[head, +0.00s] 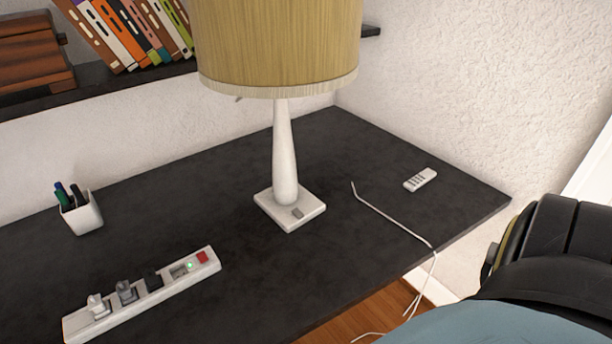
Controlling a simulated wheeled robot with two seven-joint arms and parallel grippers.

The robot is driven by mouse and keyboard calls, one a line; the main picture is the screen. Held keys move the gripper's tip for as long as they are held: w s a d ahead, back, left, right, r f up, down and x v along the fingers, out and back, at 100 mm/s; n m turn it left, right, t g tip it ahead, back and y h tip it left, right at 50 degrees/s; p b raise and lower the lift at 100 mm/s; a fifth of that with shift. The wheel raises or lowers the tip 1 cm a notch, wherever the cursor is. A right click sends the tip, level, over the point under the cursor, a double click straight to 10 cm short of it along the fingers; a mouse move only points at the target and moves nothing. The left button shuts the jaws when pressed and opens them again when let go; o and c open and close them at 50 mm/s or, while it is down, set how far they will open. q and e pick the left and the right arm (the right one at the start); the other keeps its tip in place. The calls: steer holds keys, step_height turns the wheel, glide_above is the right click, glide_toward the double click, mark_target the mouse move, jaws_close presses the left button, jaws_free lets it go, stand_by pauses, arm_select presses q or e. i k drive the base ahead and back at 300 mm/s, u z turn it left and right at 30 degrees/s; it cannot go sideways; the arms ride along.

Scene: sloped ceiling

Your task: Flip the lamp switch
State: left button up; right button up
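The lamp (285,150) stands upright on a dark desk in the head view, with a white stem, a square white base and a ribbed yellow-tan shade (275,45). A small grey switch (297,213) sits on top of the base near its front corner. I cannot tell which way it is set. Neither gripper is in view, and nothing touches the lamp.
The desk (240,240) also holds a white power strip (145,295) with several plugs, a pen cup (80,212) and a white remote (420,180). A white cable (395,222) runs over the right edge. A shelf (95,90) with books is behind.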

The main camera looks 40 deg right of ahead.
mark_target(297, 212)
steer(key=u, duration=0.05)
steer(key=k, duration=0.3)
steer(key=z, duration=0.9)
